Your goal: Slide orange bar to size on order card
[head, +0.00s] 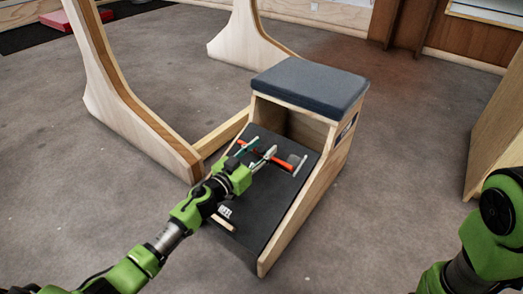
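The orange bar (281,164) lies across the dark sloping board (262,207) of a low wooden fitting stool. It slants from upper left to lower right, and my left gripper hides its middle. My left gripper (259,155) is over the bar, its light fingertips at or just above it. I cannot tell whether they touch or grip it. A pale crosspiece (299,166) stands at the bar's right end. A small white card with dark marks (225,211), perhaps the order card, is low on the board beside my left arm; its print is unreadable. My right gripper is out of view.
A dark padded seat (311,84) tops the stool behind the board. Curved wooden uprights (128,92) and a low beam (222,133) stand to the left. A wooden box edge (497,135) is at right. Grey floor (410,150) between is clear.

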